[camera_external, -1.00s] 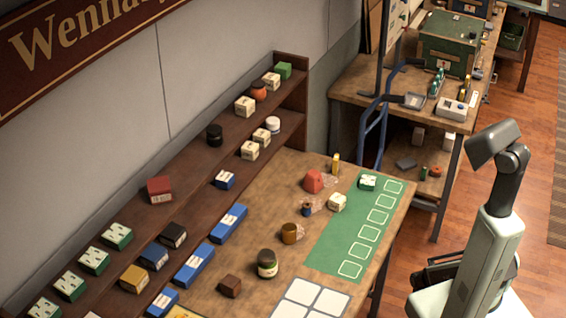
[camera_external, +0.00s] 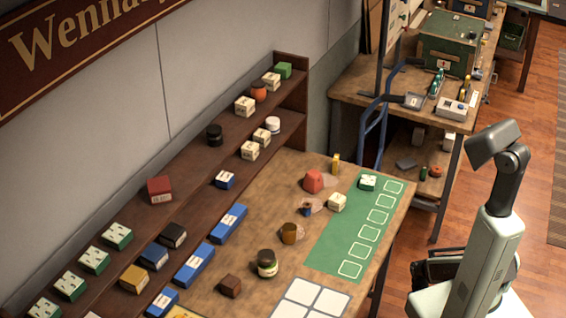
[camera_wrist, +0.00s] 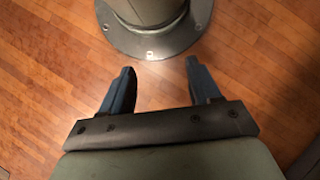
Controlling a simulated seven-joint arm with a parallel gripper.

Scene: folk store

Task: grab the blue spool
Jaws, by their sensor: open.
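The blue spool (camera_external: 306,209) is a small, dark blue thing standing on the wooden table, left of a cream box (camera_external: 337,202) and below a red object (camera_external: 314,181). My gripper (camera_wrist: 159,75) is open and empty in the wrist view, its two dark fingers apart over the wooden floor and the round metal foot of my base. In the external view my arm is at the right, off the table's right side and well apart from the spool. The gripper's fingers are not clear there. The spool is not in the wrist view.
A brown cup (camera_external: 291,234) and a dark-lidded jar (camera_external: 267,264) stand near the spool. A green mat (camera_external: 335,245) with white outlined squares lies to its right, with a green-and-white box (camera_external: 367,182) at the far end. The stepped shelf (camera_external: 190,195) along the wall holds several boxes.

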